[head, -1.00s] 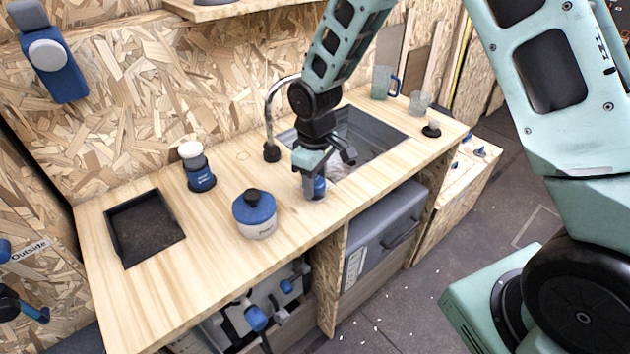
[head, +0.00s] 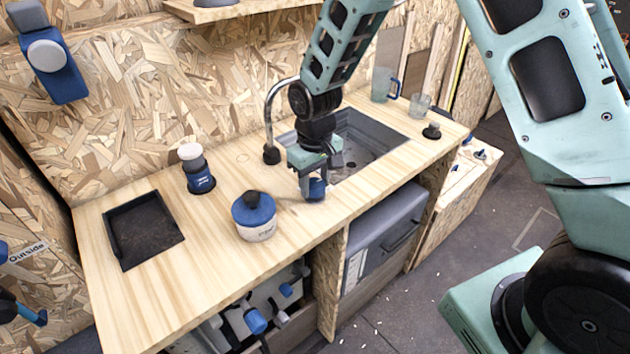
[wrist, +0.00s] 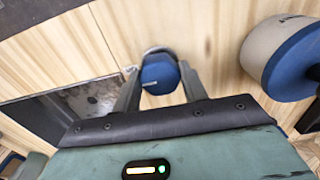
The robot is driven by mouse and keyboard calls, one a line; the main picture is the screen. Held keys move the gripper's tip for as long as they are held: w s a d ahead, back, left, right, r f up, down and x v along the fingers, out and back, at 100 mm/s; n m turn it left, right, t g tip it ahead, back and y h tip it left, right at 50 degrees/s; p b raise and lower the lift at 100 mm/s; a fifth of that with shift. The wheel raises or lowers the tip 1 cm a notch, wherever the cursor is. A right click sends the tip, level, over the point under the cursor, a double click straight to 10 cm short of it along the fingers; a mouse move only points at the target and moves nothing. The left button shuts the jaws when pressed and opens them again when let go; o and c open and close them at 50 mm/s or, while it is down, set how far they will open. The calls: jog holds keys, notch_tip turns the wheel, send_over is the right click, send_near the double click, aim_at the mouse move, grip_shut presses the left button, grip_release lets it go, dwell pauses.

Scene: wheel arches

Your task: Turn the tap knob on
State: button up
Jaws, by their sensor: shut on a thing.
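The blue tap knob (head: 317,189) stands on the wooden counter in front of the sink. My gripper (head: 315,186) reaches down over it, shut on it with a finger at each side. In the wrist view the knob's round blue top (wrist: 159,76) shows between my two fingers. The curved metal tap (head: 270,115) rises from a dark base behind my gripper. The grey sink (head: 385,139) lies to its right, its left part hidden by my arm. I cannot make out running water.
A blue-lidded pot (head: 255,217) stands close left of the knob and also shows in the wrist view (wrist: 283,55). A blue-and-white jar (head: 197,170) and a black tray (head: 145,229) are further left. Clear mugs (head: 384,84) stand beyond the sink.

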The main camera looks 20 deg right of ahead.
aim_at(315, 183)
jog(key=o, duration=1)
jog(key=shift+c, duration=0.2)
jog(key=shift+r, duration=0.1)
notch_tip(315, 183, up, 17)
jog(key=b, duration=0.1)
jog(key=shift+r+b, duration=0.15)
jog(key=shift+b, duration=0.25)
